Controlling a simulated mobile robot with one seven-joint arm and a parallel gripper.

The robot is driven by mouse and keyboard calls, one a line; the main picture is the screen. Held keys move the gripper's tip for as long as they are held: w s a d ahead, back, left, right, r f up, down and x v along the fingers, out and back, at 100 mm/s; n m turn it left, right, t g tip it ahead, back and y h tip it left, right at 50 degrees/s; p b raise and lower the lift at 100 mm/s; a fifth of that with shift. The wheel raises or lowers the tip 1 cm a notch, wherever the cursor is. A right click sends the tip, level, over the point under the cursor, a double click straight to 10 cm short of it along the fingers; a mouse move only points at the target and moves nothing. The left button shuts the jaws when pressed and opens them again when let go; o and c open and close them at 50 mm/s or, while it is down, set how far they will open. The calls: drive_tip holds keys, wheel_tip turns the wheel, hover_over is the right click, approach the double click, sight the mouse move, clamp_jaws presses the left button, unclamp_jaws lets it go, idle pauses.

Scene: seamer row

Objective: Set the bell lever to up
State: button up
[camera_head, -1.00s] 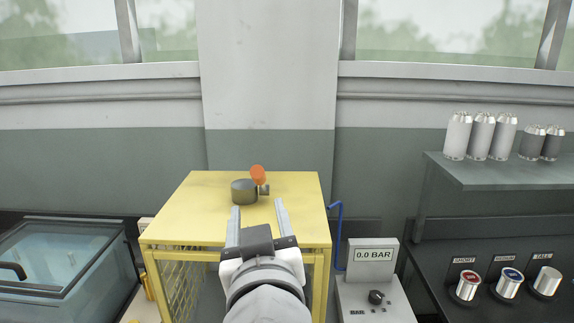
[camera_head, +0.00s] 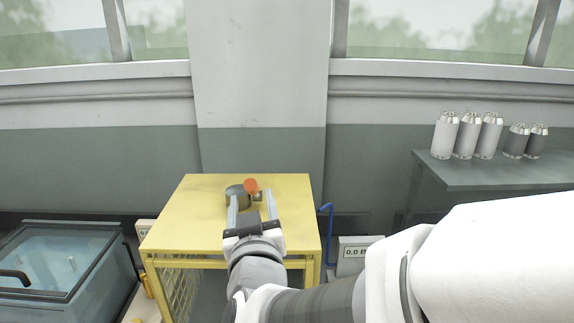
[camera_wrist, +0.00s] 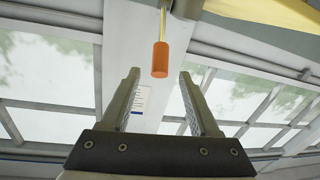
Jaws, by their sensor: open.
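The bell lever (camera_head: 250,186) has an orange grip and stands by a dark grey round housing (camera_head: 235,191) on top of a yellow cabinet (camera_head: 205,200). My gripper (camera_head: 252,197) is open and empty over the cabinet top, its fingers pointing at the lever and partly covering the housing. In the wrist view the orange grip (camera_wrist: 160,60) on its thin yellowish stem shows between the lines of the two open fingers (camera_wrist: 159,75). It appears at or just beyond the fingertips; I cannot tell the exact depth. Neither finger visibly touches it.
A glass-lidded case (camera_head: 60,265) stands at left. A blue bent rod (camera_head: 328,235) and a pressure display box (camera_head: 358,252) are right of the cabinet. A shelf (camera_head: 480,178) with several canisters stands at far right. My arm covers the lower right.

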drive_tip(key=w, duration=0.3)
drive_tip(key=w+a, duration=0.1)
drive_tip(key=w, duration=0.5)
drive_tip(key=shift+w+a+p, duration=0.15)
drive_tip(key=shift+a+p, duration=0.2)
clamp_jaws()
idle(0.9)
